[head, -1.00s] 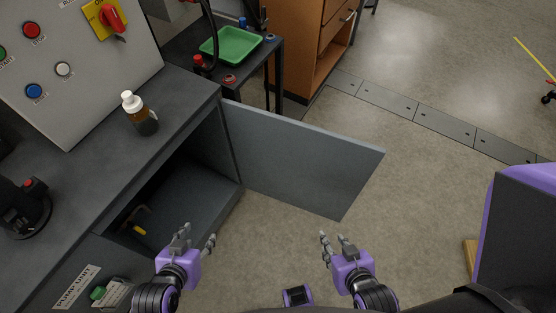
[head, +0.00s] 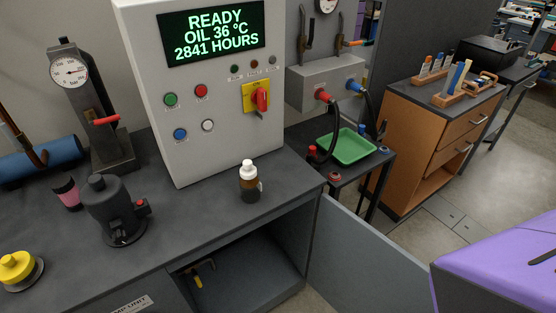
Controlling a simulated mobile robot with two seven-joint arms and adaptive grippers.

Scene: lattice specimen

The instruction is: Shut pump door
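The pump door (head: 362,262) is a flat grey panel below the bench. It stands wide open, hinged at the right edge of the cabinet opening and swung out to the right. Its lower part is cut off by the picture's bottom edge. The open cabinet (head: 245,270) is dark inside, with a yellow-handled tool (head: 197,278) on its floor. Part of a pump unit label (head: 132,304) shows on the front at the bottom left. Neither of my grippers shows in the head view now.
A side table with a green tray (head: 347,147) and a wooden drawer cabinet (head: 425,150) stand behind the door.

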